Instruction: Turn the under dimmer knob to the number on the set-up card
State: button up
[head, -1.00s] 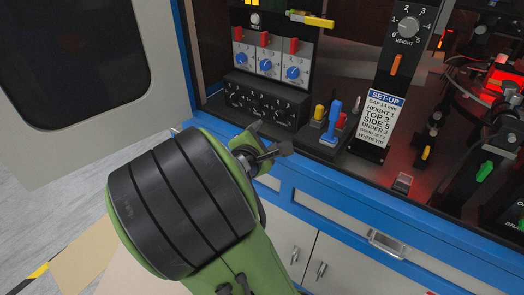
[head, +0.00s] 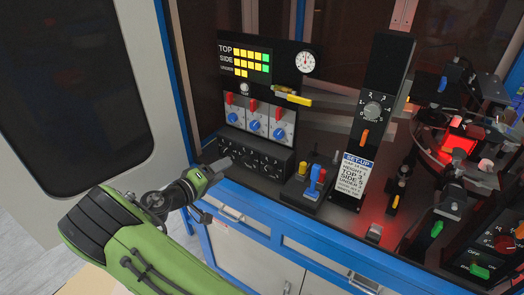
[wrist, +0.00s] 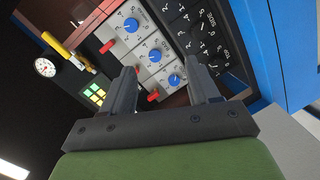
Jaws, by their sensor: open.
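The black dimmer panel (head: 256,151) stands on the bench below a row of blue knobs. It carries three dark dials in a row. I take the under dimmer knob (head: 273,167) to be the right-hand one, but its label is too small to read. The set-up card (head: 354,174) is on the tall black post; in the earlier head frame it reads UNDER 3. My gripper (head: 213,185) is open and empty, in front of the panel's left end and apart from the dials. In the wrist view, the panel (wrist: 197,28) lies beyond my fingers (wrist: 163,80).
Blue knobs with red switches (head: 256,122) sit above the panel. A yellow-handled tool (head: 293,96) sticks out above them. The display (head: 245,62) shows lit bars. The blue bench edge (head: 290,226) runs below.

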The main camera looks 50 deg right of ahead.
notch_tip(320, 180, down, 5)
jog(key=s+m+g+y+p, duration=0.1)
jog(key=m+g+p, duration=0.2)
jog(key=m, duration=0.3)
jog(key=p, duration=0.1)
send_near(267, 171)
jog(key=x, duration=0.8)
jog(key=shift+d, duration=0.2)
jog(key=c, duration=1)
jog(key=shift+c, duration=0.2)
jog(key=shift+f+m+y+b, duration=0.1)
jog(key=shift+m+y+b, duration=0.2)
